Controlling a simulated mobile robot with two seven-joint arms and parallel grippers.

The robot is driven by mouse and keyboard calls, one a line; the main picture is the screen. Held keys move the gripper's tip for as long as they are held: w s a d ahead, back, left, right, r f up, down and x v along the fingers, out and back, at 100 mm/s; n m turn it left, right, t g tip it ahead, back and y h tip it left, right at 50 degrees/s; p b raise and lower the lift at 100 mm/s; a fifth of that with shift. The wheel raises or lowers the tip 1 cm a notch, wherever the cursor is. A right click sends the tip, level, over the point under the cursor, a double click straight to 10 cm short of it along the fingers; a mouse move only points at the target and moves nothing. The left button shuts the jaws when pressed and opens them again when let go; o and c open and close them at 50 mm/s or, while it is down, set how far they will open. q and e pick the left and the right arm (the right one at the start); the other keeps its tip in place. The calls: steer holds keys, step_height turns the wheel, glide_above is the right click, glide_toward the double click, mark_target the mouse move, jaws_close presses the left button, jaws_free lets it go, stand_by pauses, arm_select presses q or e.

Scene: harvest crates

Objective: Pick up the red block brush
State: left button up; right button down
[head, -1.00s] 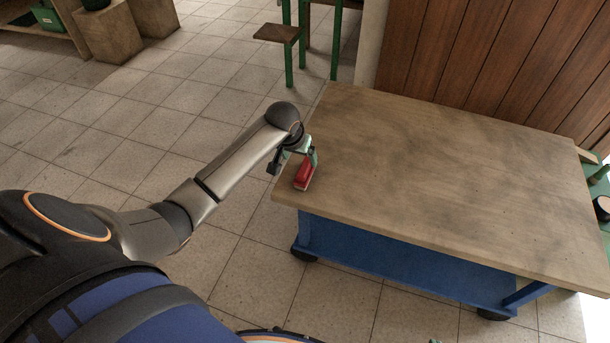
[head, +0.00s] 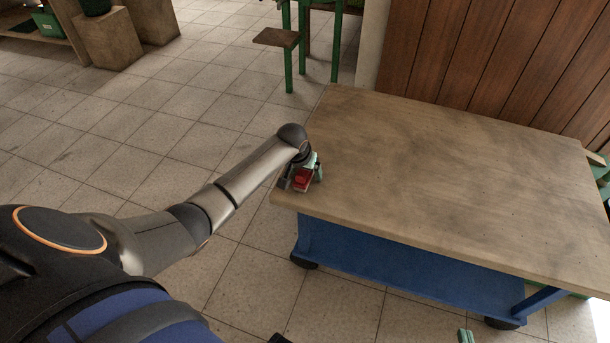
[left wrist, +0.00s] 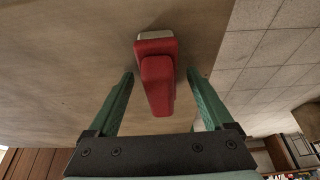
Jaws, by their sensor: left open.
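The red block brush (head: 302,179) lies on the wooden tabletop (head: 430,170), close to its left edge. It also shows in the left wrist view (left wrist: 157,88), with a pale strip at its far end. My left gripper (head: 304,184) is open over the brush, with a green finger on each side of it. In the left wrist view the brush lies between the fingers (left wrist: 160,76), with gaps on both sides. In the head view the gripper partly hides the brush. Only small green tips of my right gripper (head: 466,336) show at the bottom edge.
The rest of the tabletop is bare. The table has a blue frame (head: 400,267) on wheels. A wood-panelled wall (head: 490,60) stands behind it. A green-legged stool (head: 278,40) stands at the back, and tiled floor lies open to the left.

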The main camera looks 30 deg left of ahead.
arm_select(q)
jaws_close()
stand_by(0.8)
